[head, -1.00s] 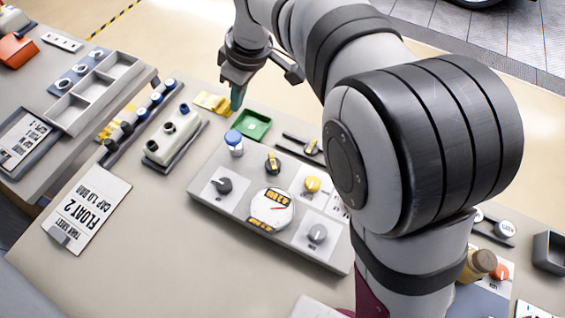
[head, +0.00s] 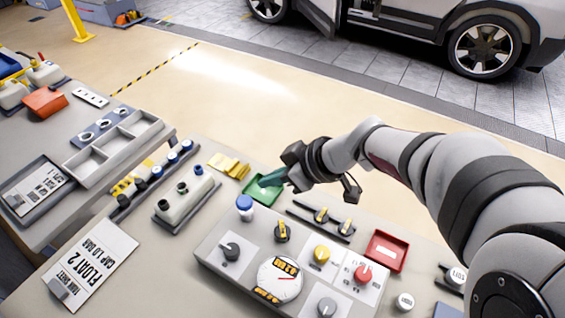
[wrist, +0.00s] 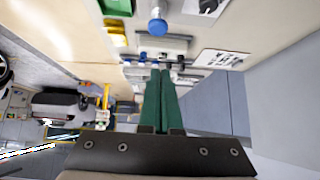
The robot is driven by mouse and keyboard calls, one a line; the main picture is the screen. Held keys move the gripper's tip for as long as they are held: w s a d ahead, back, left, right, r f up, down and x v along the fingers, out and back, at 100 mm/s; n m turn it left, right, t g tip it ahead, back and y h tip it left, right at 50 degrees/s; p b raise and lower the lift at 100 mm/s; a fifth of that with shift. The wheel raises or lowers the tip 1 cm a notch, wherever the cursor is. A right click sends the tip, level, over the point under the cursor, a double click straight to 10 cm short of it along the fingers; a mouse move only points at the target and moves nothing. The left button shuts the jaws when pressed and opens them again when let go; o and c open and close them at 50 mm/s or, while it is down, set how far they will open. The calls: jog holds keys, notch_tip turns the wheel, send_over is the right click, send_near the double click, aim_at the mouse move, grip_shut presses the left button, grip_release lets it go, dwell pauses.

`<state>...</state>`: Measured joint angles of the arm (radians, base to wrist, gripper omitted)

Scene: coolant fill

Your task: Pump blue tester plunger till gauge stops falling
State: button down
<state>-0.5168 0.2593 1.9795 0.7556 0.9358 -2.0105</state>
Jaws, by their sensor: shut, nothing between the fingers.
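The blue tester plunger (head: 244,201) is a blue cap on a short pale body, upright at the console's far left corner. It shows in the wrist view as a blue knob (wrist: 158,22) at the top, beyond the fingertips. The round white gauge (head: 279,279) lies in the console's front half; its needle is too small to read surely. My gripper (head: 266,180) has green fingers pointing left, over the green tray, to the right of the plunger and apart from it. In the wrist view my gripper (wrist: 160,73) is shut and empty.
The console (head: 205,255) carries several knobs. The green tray (head: 262,203) is behind the plunger, with yellow pieces (head: 228,165) beyond. A white tank (head: 187,199) stands left. A red tray (head: 385,251) is at right. Bare table lies left of the console.

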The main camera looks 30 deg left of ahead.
jog(key=shift+w+d, duration=0.2)
jog(key=shift+d, duration=0.15)
send_over(241, 198)
jog(key=d, duration=0.3)
notch_tip(241, 198, down, 7)
jog(key=shift+s+r, duration=0.1)
notch_tip(241, 198, down, 3)
jog(key=shift+a+r, duration=0.1)
jog(key=shift+f, duration=0.7)
